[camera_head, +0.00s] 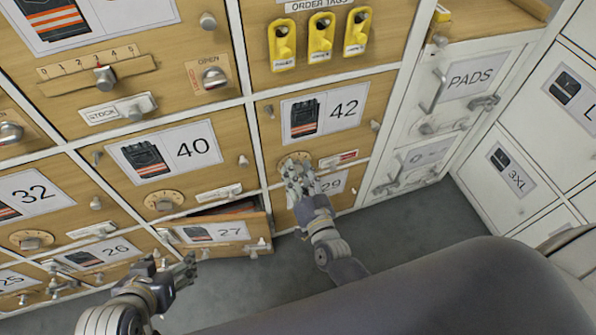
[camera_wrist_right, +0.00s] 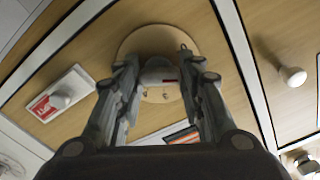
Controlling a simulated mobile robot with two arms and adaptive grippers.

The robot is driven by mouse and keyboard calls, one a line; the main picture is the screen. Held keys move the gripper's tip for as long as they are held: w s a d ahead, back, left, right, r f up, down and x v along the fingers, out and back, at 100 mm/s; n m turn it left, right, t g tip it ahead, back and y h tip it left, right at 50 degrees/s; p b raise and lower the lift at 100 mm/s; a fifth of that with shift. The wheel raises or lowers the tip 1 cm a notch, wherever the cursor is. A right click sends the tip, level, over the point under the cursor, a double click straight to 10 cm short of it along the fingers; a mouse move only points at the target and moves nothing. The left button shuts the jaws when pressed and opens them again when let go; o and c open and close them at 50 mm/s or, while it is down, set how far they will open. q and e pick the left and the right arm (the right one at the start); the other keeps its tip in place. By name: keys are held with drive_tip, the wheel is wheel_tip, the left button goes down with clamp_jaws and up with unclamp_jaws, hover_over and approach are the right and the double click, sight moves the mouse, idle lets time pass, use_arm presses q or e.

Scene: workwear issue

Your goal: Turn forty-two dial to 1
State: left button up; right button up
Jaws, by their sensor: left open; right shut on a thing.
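The forty-two door (camera_head: 335,115) is wooden, with a white label (camera_head: 325,113) showing a dark garment and the number 42. Its round dial (camera_head: 292,160) sits low on the door, mostly covered by my right gripper (camera_head: 298,176). In the right wrist view the dial's pale disc (camera_wrist_right: 130,45) shows behind the fingers, and my right gripper (camera_wrist_right: 157,75) is shut on its grey knob (camera_wrist_right: 158,72). The dial's numbers are too hidden to read. My left gripper (camera_head: 178,268) is open and empty, in front of the lower left doors.
Door 27 (camera_head: 215,232) stands partly open below door 40 (camera_head: 180,150). A red-and-white slider (camera_head: 338,159) is right of the dial. Yellow order tags (camera_head: 320,38) hang above. White lockers (camera_head: 510,180) stand at the right; grey floor (camera_head: 415,225) is clear there.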

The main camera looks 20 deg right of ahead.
idle(0.5)
drive_tip(key=o, duration=1.1)
drive_tip(key=shift+c, duration=0.2)
drive_tip(key=s, duration=1.2)
drive_tip(key=shift+d, duration=0.2)
